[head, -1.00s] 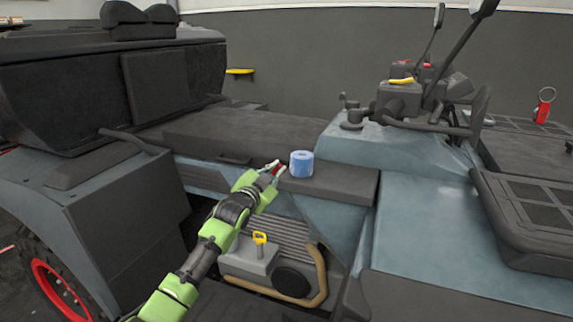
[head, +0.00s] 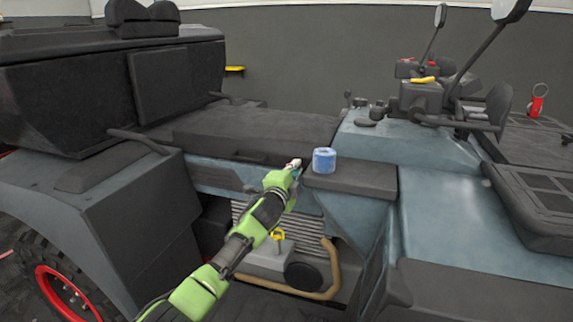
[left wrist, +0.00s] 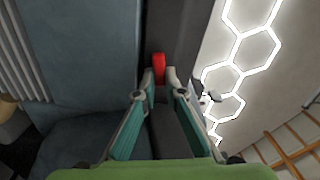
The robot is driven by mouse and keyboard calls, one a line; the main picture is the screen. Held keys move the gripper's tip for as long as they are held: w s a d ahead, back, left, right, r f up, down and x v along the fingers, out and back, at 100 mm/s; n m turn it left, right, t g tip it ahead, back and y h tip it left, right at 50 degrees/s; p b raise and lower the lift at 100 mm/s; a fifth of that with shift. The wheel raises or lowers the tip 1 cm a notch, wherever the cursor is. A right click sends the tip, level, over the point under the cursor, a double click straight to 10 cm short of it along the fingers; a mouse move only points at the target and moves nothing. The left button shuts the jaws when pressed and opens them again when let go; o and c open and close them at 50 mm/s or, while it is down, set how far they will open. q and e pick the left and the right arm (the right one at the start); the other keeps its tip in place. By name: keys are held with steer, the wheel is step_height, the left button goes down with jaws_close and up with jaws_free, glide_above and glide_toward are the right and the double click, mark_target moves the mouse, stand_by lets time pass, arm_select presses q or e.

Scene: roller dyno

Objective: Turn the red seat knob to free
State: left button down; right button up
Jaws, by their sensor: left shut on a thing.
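My left gripper (head: 294,165) reaches the edge of the dark seat ledge, just left of the blue roll. In the left wrist view its two teal-sided fingers (left wrist: 159,92) are shut on the red seat knob (left wrist: 159,67), which shows as a red upright piece between the fingertips. In the head view the fingers hide most of the knob. I cannot tell its exact setting. My right gripper is in neither view.
A blue roll (head: 324,161) stands on the dark ledge (head: 362,180) close to the gripper. Below the arm are a yellow-handled part (head: 278,235) and a tan curved pipe (head: 328,285). Mirrors and controls (head: 425,95) rise at the right.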

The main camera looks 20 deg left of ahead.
arm_select(q)
steer(key=shift+a+r, duration=0.15)
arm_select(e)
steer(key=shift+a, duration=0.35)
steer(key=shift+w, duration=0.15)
arm_select(q)
steer(key=c, duration=2.1)
jaws_free()
steer(key=shift+w+f, duration=0.15)
steer(key=shift+f, duration=0.1)
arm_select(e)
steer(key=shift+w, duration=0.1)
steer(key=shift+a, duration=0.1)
arm_select(q)
steer(key=s, duration=0.8)
steer(key=shift+a+r, duration=0.15)
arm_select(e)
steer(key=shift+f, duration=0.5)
